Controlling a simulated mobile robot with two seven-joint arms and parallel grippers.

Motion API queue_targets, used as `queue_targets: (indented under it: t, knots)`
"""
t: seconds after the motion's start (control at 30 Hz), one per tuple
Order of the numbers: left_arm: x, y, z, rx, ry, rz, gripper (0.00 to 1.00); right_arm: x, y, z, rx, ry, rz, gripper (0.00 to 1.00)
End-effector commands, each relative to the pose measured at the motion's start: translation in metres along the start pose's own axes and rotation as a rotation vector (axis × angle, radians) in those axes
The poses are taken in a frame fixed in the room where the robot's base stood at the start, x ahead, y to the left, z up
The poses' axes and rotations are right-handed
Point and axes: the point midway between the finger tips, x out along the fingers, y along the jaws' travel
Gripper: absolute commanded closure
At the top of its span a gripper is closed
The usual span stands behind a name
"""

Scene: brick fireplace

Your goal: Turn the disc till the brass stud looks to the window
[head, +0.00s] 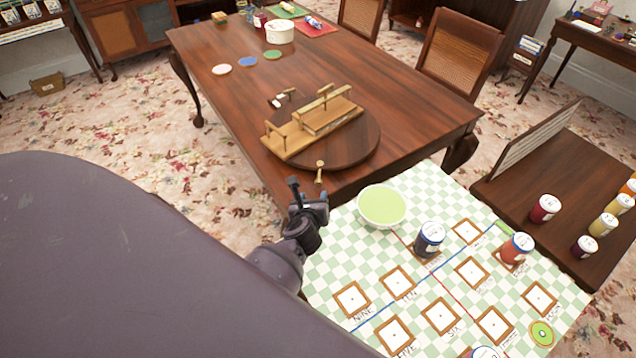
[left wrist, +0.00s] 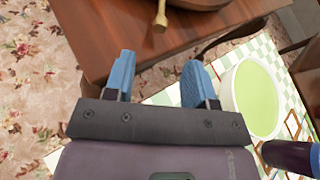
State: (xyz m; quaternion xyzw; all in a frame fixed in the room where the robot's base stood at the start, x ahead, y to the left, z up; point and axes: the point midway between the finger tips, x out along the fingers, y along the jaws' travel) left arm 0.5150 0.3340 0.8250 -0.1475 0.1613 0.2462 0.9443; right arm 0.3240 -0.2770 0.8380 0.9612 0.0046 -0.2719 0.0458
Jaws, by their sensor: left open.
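The dark wooden disc (head: 354,150) lies on the long table and carries a light wooden stand with posts and a bar. A brass stud (head: 320,170) sticks out at its near edge, toward me. In the left wrist view the stud (left wrist: 160,17) is at the top, beyond the fingertips, with a bit of the disc (left wrist: 200,3) beside it. My left gripper (head: 308,186) is open and empty, just short of the stud and apart from it. My right gripper is out of view. No window shows.
The long table (head: 215,45) holds coloured coasters and a white pot (head: 280,32) farther back. A small dark piece (head: 282,98) lies near the disc.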

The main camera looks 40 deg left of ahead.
Motion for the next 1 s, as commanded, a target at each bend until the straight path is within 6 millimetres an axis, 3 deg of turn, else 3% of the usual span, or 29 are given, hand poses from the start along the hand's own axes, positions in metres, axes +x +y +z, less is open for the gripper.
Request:
queue_targets:
  t: [0.5,0.7,1.0]
  knots:
    - [0.082,0.0,-0.001,0.006,-0.002,-0.002,0.49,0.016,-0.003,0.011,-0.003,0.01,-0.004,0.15]
    - [0.098,0.0,0.0,0.006,-0.002,-0.001,0.49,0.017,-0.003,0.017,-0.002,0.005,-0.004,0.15]
    - [0.101,-0.001,0.001,0.005,-0.003,-0.001,0.49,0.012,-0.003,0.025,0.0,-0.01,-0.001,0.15]
